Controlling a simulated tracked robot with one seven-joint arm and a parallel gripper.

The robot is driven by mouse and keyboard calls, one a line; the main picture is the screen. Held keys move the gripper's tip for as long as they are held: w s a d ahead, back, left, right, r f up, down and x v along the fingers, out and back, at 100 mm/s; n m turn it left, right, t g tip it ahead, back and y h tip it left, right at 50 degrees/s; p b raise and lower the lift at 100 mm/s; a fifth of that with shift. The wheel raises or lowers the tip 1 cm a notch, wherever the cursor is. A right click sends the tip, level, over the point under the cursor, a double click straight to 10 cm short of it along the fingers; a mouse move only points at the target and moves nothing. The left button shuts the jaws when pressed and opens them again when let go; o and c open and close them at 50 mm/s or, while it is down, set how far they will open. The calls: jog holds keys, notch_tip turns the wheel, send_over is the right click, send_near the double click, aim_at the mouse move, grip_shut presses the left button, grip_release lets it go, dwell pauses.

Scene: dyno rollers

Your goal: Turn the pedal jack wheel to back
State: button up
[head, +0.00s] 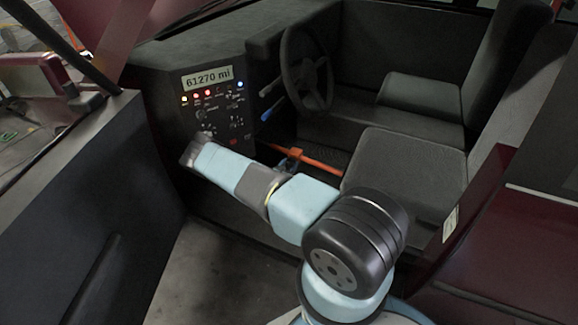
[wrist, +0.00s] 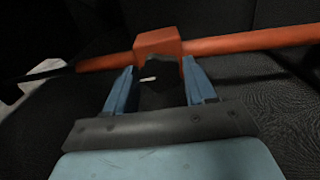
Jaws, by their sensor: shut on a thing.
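The pedal jack is an orange bar (wrist: 245,42) with an orange block (wrist: 157,42) on it, crossing the wrist view near the top. A dark wheel (wrist: 163,73) sits just below the block. My gripper (wrist: 160,66) has its two blue fingers on either side of this wheel and is shut on it. In the head view the orange bar (head: 318,162) runs across the footwell, and my gripper (head: 287,164) is a small bluish shape at its block, mostly hidden behind my arm. The wheel cannot be made out there.
A dashboard panel (head: 215,110) with lights and knobs stands left of the bar. The steering wheel (head: 306,70) and blue-tipped levers (head: 268,112) are above it. A dark seat (head: 405,165) lies to the right. The open door (head: 95,215) is at left.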

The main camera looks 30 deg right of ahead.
jog(key=shift+m, duration=0.4)
jog(key=shift+c, duration=0.2)
jog(key=m, duration=0.3)
jog(key=shift+s+m, duration=0.1)
jog(key=shift+m, duration=0.3)
jog(key=m, duration=0.4)
jog(key=shift+s+d+f+m, duration=0.1)
jog(key=shift+d+f+m, duration=0.05)
jog(key=shift+m, duration=0.15)
jog(key=m, duration=0.4)
jog(key=shift+s+f, duration=0.1)
jog(key=shift+s+d+f+m, duration=0.1)
jog(key=shift+m, duration=0.95)
jog(key=shift+f+m, duration=0.1)
jog(key=shift+m, duration=0.95)
jog(key=o, duration=1)
jog(key=shift+r, duration=0.1)
